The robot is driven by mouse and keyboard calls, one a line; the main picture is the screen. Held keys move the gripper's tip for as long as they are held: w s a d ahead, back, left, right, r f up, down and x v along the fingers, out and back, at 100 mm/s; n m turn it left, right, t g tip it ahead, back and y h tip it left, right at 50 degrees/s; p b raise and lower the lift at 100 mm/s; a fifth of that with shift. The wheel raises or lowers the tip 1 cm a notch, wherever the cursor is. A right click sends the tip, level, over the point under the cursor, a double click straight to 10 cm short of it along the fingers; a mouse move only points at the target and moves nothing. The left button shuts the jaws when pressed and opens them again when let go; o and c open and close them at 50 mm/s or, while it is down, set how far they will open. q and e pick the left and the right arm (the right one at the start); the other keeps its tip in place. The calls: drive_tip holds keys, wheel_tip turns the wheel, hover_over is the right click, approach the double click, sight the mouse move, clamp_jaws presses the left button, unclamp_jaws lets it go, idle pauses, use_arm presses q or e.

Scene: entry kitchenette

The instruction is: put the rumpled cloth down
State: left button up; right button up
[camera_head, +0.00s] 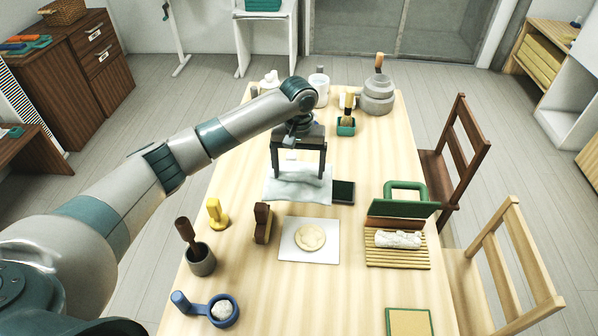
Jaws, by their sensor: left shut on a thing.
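The rumpled cloth (297,193), white and creased, is between the fingers of my left gripper (298,176). The gripper points down from the end of my left arm and is shut on the cloth. The fingers stand wide apart at its two sides. The cloth is over the middle of the light wooden table (290,295), low down; I cannot tell whether it touches the top. The gripper hides part of its far side. My right gripper is not in view.
A dark block (343,192) is close to the cloth's right. A white sheet with a round dough piece (310,237) lies in front. A brown wooden piece (262,223) and yellow stamp (216,213) stand front left. A slatted mat (398,256) is at right.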

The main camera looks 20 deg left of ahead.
use_arm(q)
drive_tip(key=shift+s+d+r, duration=0.1)
drive_tip(key=shift+r, duration=0.15)
drive_tip(key=s+d+r+m, duration=0.1)
drive_tip(key=s+r, duration=0.4)
drive_tip(key=s, duration=0.5)
drive_tip(key=s+d+r+m, duration=0.2)
drive_tip(key=s+r, duration=0.4)
drive_tip(key=s, duration=0.4)
drive_tip(key=shift+s, duration=0.3)
drive_tip(key=shift+w+d, duration=0.1)
drive_tip(key=shift+d, duration=0.1)
